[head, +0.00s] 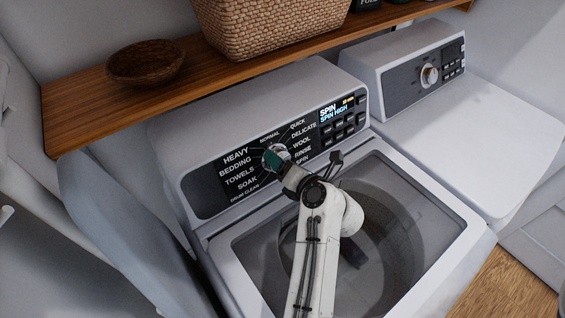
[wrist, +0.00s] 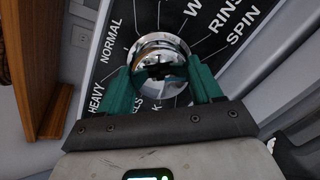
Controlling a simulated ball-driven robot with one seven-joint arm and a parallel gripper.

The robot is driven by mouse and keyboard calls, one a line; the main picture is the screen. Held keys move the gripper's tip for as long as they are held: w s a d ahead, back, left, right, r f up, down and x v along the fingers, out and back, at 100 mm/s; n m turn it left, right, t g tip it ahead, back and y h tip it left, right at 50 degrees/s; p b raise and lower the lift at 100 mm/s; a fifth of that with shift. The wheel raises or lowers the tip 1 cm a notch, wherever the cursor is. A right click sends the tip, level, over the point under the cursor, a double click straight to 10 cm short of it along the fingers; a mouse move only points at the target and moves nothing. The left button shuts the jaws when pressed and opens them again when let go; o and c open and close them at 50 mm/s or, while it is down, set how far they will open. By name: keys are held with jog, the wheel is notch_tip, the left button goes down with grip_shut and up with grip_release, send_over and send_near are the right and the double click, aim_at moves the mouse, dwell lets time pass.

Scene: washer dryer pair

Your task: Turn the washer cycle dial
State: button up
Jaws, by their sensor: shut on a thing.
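The washer cycle dial (wrist: 160,50) is a shiny chrome knob on the black panel of the washer (head: 175,130), with cycle names printed around it. In the head view the dial (head: 276,150) is partly hidden by my gripper (head: 281,160). In the wrist view my gripper (wrist: 162,82) has its two green fingers on either side of the dial, shut on it. The display (head: 338,109) at the panel's right reads "SPIN" and "SPIN HIGH".
A wooden shelf (head: 85,105) above holds a brown bowl (head: 146,63) and a wicker basket (head: 265,25). The dryer (head: 475,125) stands to the right.

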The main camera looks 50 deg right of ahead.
jog(key=shift+f, duration=0.15)
jog(key=o, duration=1.1)
jog(key=shift+c, duration=0.2)
jog(key=b+v, duration=0.1)
jog(key=v, duration=1)
jog(key=shift+b, duration=0.4)
jog(key=shift+w, duration=0.15)
jog(key=p+x, duration=0.1)
jog(key=x, duration=0.9)
jog(key=shift+w+d+p, duration=0.1)
jog(key=shift+w+p, duration=0.25)
jog(key=shift+p, duration=0.05)
jog(key=shift+s, duration=0.1)
